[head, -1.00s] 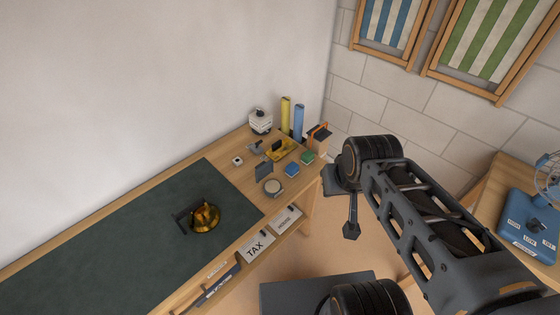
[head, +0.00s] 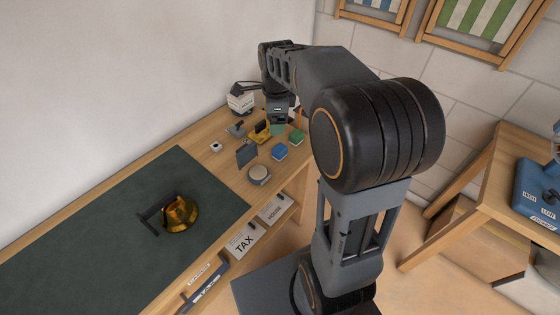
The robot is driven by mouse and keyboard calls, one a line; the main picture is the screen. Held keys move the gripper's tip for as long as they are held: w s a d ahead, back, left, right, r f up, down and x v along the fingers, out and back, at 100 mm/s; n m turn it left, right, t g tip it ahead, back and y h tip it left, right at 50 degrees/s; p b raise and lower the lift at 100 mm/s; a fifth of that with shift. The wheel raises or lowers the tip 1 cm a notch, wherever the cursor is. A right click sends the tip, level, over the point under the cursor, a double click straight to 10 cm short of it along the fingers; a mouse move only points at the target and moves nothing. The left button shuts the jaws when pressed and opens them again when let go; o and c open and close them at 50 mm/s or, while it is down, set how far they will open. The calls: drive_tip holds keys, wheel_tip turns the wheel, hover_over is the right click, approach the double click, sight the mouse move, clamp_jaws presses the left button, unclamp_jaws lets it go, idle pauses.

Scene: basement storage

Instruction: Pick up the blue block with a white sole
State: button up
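The blue block (head: 280,152) sits on the wooden workbench near its front right edge, left of and nearer than a green block (head: 296,137). It is too small to make out the white sole clearly. My gripper (head: 278,120) is at the end of the outstretched arm, over the bench's far right end. In the picture it is above the blue block and apart from it. Its fingers are too small and dark to tell whether they are open.
Close by are a yellow item (head: 260,131), a dark upright plate (head: 246,153) and a round pale-topped tin (head: 259,174). A white stacked object (head: 240,100) stands at the back. An amber pot (head: 180,214) rests on the dark mat (head: 100,235).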

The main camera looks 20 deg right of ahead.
sight(280, 147)
drive_tip(key=w+d+f+m+b, duration=0.1)
drive_tip(key=w+f+m, duration=0.1)
drive_tip(key=f, duration=0.3)
drive_tip(key=w+d+f+m+b, duration=0.1)
drive_tip(key=f+m, duration=0.3)
drive_tip(key=f, duration=0.1)
drive_tip(key=w+d+f+m+g+b, duration=0.1)
drive_tip(key=w+d+f+m+b, duration=0.1)
drive_tip(key=f, duration=0.4)
drive_tip(key=shift+w+m, duration=0.35)
drive_tip(key=shift+m, duration=0.25)
drive_tip(key=shift+w+f, duration=0.15)
drive_tip(key=shift+f, duration=1.4)
drive_tip(key=shift+w+f, duration=0.1)
drive_tip(key=shift+f, duration=1.45)
drive_tip(key=shift+c, duration=0.4)
drive_tip(key=c, duration=0.9)
